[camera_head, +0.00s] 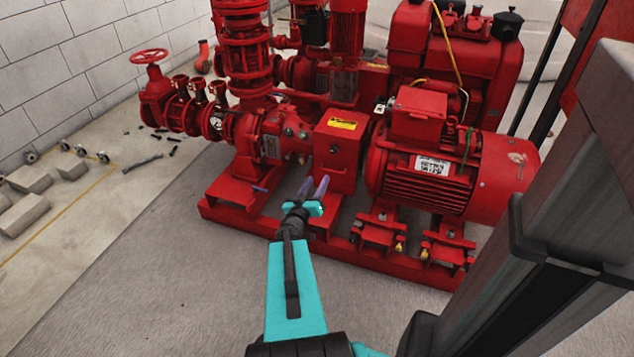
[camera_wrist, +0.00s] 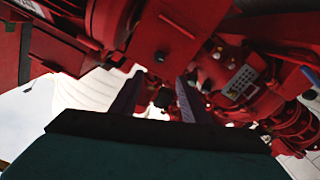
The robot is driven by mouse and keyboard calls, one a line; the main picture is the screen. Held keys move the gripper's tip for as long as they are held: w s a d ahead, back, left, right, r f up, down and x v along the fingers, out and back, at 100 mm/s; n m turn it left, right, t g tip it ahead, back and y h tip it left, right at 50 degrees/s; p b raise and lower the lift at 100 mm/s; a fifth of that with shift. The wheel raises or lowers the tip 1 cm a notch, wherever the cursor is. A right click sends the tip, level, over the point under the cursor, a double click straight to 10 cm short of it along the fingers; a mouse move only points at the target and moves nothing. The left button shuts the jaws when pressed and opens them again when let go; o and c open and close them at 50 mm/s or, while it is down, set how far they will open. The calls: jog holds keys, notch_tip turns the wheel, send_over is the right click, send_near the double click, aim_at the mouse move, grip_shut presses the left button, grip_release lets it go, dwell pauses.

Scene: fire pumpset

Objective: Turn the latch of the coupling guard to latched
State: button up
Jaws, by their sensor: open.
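The coupling guard (camera_head: 338,157) is a red box with a yellow label on top, between the pump and the motor. A small dark spot shows on its near face, but I cannot tell whether it is the latch or how it is turned. My gripper (camera_head: 314,186) is open, with two purple fingers pointing at the guard's lower left side.
The red motor (camera_head: 440,165) stands right of the guard and the pump casing (camera_head: 275,135) left of it. The red base frame (camera_head: 260,222) runs below. Grey blocks (camera_head: 25,215) lie on the floor at the left. The floor in front is clear.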

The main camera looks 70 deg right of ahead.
jog(key=shift+a+p, duration=0.15)
jog(key=shift+p, duration=0.35)
dwell(0.4)
jog(key=a+p, duration=1.2)
jog(key=a, duration=0.1)
jog(key=shift+s+a, duration=0.2)
jog(key=shift+s, duration=0.2)
dwell(0.4)
dwell(0.3)
